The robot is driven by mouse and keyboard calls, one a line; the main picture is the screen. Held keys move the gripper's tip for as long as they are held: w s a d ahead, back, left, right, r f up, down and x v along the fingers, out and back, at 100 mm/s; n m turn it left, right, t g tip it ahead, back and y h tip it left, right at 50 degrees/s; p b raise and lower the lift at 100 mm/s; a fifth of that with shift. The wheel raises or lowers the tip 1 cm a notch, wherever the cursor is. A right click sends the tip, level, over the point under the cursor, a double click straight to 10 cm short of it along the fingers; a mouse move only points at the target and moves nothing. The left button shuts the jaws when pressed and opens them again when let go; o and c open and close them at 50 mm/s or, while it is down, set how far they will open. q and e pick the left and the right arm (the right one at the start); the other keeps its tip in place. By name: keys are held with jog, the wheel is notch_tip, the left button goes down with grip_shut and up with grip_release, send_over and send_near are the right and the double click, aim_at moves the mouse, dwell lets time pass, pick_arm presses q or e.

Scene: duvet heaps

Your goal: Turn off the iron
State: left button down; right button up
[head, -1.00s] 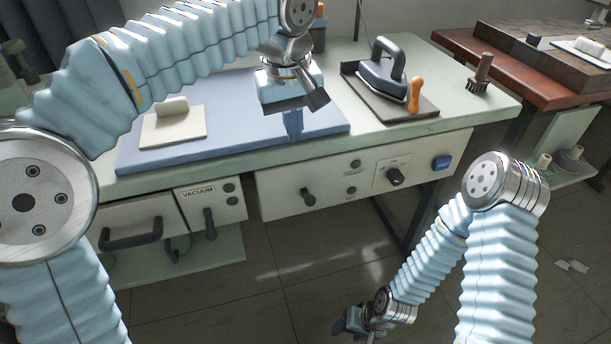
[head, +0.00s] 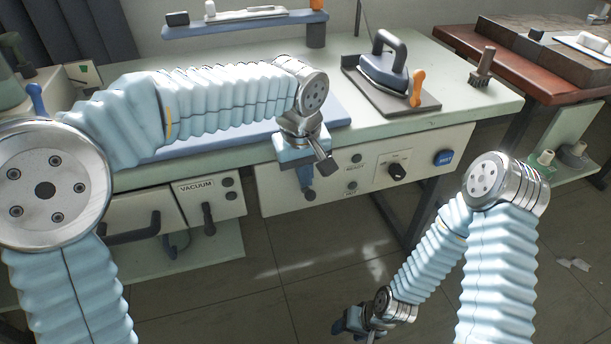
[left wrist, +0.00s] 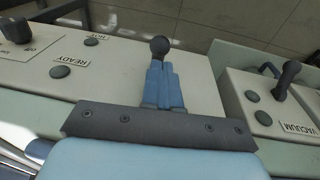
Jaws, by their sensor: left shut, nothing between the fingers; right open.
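The dark blue iron (head: 385,72) with a grey handle and orange part stands on its dark rest (head: 425,104) at the table's right. Below, the white front panel (head: 275,190) carries a black rotary knob (head: 397,172), a blue button (head: 444,157), small round indicators and a black ball-ended lever (head: 309,196). My left gripper (head: 306,185) is shut and empty in front of the panel, over the lever. In the left wrist view its fingers (left wrist: 163,85) point at the lever's ball (left wrist: 160,45); contact cannot be told. My right gripper (head: 352,323) is open, low above the floor.
The vacuum panel (head: 205,195) with its own lever is to the left. A brush (head: 482,68) stands right of the iron. A blue shelf (head: 240,27) is at the back. A red-brown bench (head: 510,62) is at the right. Floor space in front is clear.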

aim_at(309, 194)
pick_arm(q)
jog(key=shift+s+d+f, duration=0.1)
jog(key=shift+d+f, duration=0.05)
jog(key=shift+f, duration=0.05)
pick_arm(e)
jog(key=shift+f, duration=0.1)
